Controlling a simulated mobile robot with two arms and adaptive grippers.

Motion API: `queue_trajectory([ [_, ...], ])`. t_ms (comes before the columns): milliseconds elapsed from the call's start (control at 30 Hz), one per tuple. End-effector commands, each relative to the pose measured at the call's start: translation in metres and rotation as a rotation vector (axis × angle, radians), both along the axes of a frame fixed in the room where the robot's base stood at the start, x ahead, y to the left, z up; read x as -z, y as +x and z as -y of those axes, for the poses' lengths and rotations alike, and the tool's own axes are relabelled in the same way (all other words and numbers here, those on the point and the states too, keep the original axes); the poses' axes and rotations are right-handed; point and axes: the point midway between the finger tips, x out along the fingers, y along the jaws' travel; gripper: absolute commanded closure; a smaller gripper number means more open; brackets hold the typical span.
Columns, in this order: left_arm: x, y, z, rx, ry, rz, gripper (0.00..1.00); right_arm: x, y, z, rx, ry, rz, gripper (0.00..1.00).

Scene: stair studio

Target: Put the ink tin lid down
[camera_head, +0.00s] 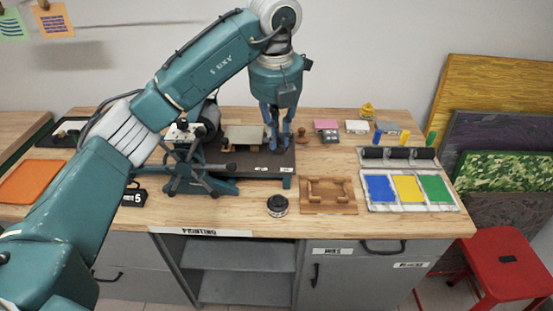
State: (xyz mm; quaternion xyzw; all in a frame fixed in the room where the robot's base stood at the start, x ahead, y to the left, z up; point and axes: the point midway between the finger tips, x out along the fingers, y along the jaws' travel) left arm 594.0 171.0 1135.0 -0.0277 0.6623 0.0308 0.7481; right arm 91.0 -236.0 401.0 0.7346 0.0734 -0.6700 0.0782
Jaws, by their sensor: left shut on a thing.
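My left gripper (280,140) hangs pointing down over the far part of the printing press bed, at the middle of the bench. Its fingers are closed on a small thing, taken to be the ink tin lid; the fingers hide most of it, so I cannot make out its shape. A small round dark ink tin (277,206) stands on the bench near the front edge, in front of the gripper and apart from it. My right gripper is not in view.
The press (193,165) stands left of the gripper. A wooden tray (328,206) is right of the tin, and a tray with blue, yellow and green ink pads (380,207) farther right. A brown wooden stamp (301,138) is close by the fingers. Bare wood surrounds the tin.

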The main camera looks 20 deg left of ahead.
Motion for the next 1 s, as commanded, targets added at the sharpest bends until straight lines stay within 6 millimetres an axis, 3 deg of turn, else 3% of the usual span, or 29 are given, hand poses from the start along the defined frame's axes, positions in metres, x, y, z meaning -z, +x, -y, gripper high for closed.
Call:
queue_trajectory([
  [300,0.021,-0.042,-0.047,0.005,-0.004,-0.003,1.0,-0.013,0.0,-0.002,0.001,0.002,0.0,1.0],
  [433,0.037,-0.053,-0.056,0.008,0.001,-0.002,1.0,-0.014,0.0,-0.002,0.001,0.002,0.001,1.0],
  [667,0.094,-0.057,-0.056,0.008,-0.003,-0.007,1.0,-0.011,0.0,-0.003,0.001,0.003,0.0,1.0],
  [1000,0.17,-0.056,-0.058,0.007,0.002,-0.002,1.0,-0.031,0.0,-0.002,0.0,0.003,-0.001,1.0],
])
